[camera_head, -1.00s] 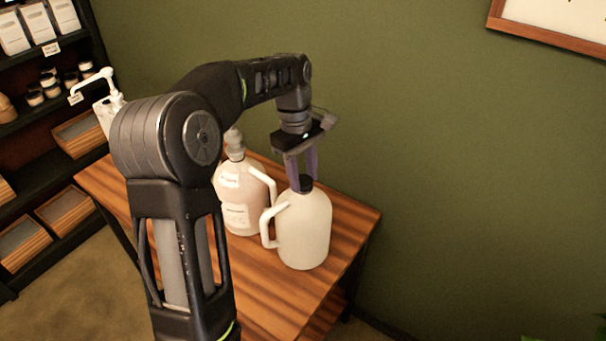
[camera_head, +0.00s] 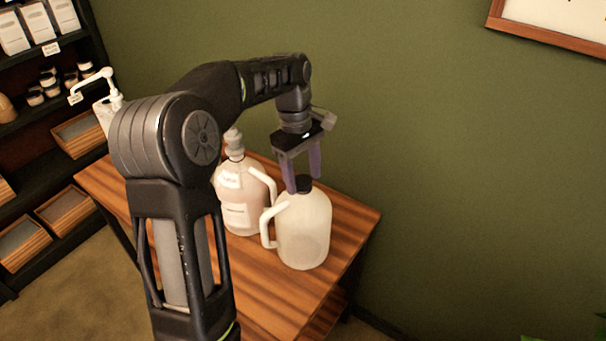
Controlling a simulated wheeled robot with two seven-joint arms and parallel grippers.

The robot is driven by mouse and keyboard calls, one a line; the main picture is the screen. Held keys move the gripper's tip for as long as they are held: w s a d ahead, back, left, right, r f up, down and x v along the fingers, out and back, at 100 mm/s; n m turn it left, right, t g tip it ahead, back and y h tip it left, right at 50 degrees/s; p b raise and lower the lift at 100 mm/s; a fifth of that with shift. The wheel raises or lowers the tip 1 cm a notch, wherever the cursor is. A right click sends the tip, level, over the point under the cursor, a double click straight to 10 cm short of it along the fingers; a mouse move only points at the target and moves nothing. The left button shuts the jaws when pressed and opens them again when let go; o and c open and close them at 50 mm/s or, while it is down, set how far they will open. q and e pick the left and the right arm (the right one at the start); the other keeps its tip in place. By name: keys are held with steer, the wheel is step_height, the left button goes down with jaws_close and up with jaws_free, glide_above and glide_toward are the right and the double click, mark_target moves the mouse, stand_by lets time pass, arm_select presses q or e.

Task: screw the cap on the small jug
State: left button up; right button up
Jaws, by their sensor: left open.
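The small jug (camera_head: 303,235) is whitish with a side handle and stands upright on the wooden table. A dark cap (camera_head: 304,184) sits at the top of its neck; I cannot tell how tightly it is seated. My left gripper (camera_head: 303,184) points down from above with its two purple fingers apart, one at each side of the cap. The fingers are open and do not grip the cap. My right gripper is not in view.
A second jug (camera_head: 240,203) with labels and a grey top stands close behind and left of it. The table (camera_head: 262,295) is clear in front. A white pump bottle (camera_head: 105,105) stands at the left near the shelf (camera_head: 50,140). A green wall is behind.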

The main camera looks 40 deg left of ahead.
arm_select(q)
steer(key=n, duration=0.4)
steer(key=shift+t, duration=0.4)
steer(key=n, duration=0.3)
steer(key=shift+n, duration=0.4)
steer(key=n+t+y, duration=0.1)
steer(key=n, duration=0.5)
steer(key=shift+n, duration=0.4)
jaws_close()
